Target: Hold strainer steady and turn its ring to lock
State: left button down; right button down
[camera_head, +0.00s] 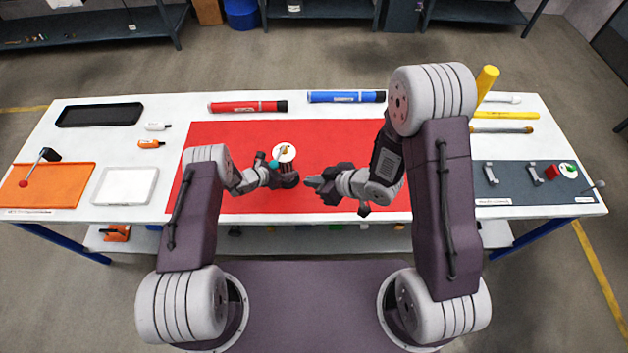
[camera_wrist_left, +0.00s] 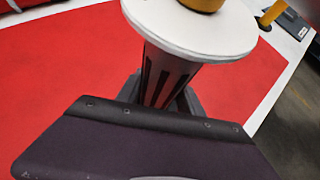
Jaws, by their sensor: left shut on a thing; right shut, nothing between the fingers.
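The strainer (camera_head: 284,152) stands upright on the red mat, with a round white top and a small yellow-orange part on it. In the left wrist view its wide white disc (camera_wrist_left: 190,32) sits above a narrower body (camera_wrist_left: 163,80) with dark slots. My left gripper (camera_head: 287,180) is shut on the strainer's body, below the disc. My right gripper (camera_head: 313,184) is shut and empty, just right of the strainer and apart from it. The strainer's lower part is mostly hidden by my left gripper. I cannot tell how the ring is turned.
The red mat (camera_head: 226,146) is mostly clear. A red tube (camera_head: 248,107) and a blue tube (camera_head: 346,97) lie behind it. Yellow tubes (camera_head: 505,115) and a grey mat (camera_head: 520,190) are right.

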jog(key=shift+s+d+r, duration=0.3)
jog(key=shift+r, duration=0.05)
pick_arm(q)
jog(key=c, duration=0.7)
grip_release()
